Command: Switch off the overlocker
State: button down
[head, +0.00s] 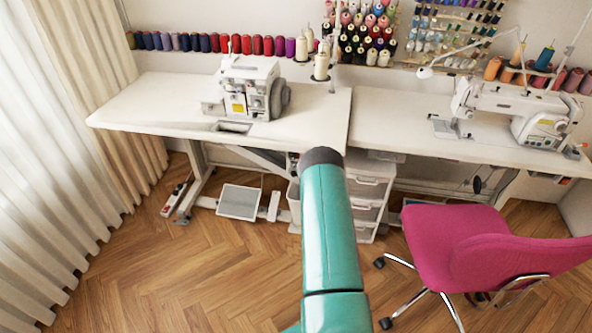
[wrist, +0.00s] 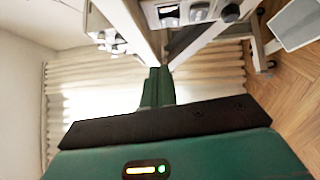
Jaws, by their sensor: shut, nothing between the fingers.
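The white overlocker (head: 252,88) stands on the left worktable, with a dark grey handwheel on its right side. No power switch can be made out on it in the head view. In the wrist view a pale box (wrist: 183,14) with a dark rocker-like part and a knob is at the top, close beside white table framing; I cannot tell how it is set. My gripper (wrist: 158,74) is shut and empty, its narrow green fingers pointing toward the white framing, with no contact visible. In the head view my arm hides the gripper.
The left worktable (head: 150,98) has a pedal (head: 240,201) and a power strip (head: 175,198) beneath it. White drawers (head: 370,190) stand under the tables. A pink chair (head: 460,245) is at right; a sewing machine (head: 515,105) is behind it. Wood floor at left is clear.

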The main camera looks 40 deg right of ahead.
jog(key=shift+s+a+r, duration=0.15)
jog(key=shift+s, duration=1.6)
